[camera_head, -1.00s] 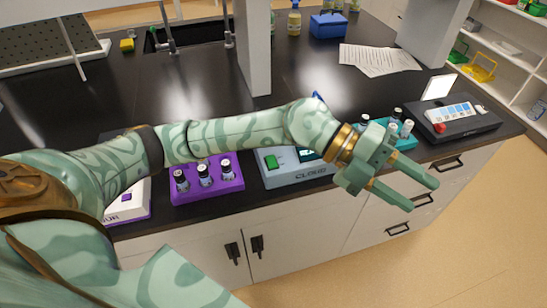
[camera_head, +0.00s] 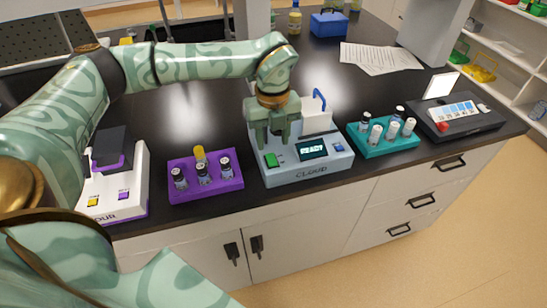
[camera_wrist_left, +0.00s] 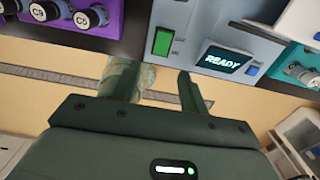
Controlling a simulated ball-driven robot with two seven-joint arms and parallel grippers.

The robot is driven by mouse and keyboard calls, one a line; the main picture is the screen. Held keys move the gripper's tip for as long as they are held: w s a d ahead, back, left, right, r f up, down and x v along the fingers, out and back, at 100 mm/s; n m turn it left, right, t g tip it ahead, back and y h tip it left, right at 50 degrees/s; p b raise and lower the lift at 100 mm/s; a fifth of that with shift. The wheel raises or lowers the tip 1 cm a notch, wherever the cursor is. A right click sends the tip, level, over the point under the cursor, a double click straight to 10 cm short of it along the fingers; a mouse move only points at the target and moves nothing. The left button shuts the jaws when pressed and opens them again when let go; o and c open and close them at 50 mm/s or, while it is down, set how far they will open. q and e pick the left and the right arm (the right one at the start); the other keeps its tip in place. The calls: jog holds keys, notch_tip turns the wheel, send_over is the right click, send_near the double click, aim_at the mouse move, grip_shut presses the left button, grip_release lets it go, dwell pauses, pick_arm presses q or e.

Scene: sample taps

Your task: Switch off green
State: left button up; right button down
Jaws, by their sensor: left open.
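The green switch (camera_head: 271,160) sits on the front left of the grey-blue device marked CLOUD (camera_head: 312,174). In the left wrist view the green switch (camera_wrist_left: 163,41) shows as a bright green rectangle, and the device's display (camera_wrist_left: 226,59) reads READY. My left gripper (camera_head: 273,139) points down over the device, just behind and above the switch in the head view. Its two fingers are apart with nothing between them. In the left wrist view the open left gripper (camera_wrist_left: 158,76) has the switch beyond its fingertips, with a gap showing. My right gripper is not in view.
A purple rack (camera_head: 206,190) with vials stands left of the device, and a white machine (camera_head: 122,190) further left. A teal rack (camera_head: 384,146) with vials and a black unit (camera_head: 460,124) stand right. A blue handle (camera_head: 320,100) rises at the device's back.

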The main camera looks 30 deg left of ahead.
aim_at(273, 164)
pick_arm(q)
notch_tip(273, 164, down, 7)
jog(key=shift+r+b, duration=0.1)
jog(key=shift+b, duration=0.3)
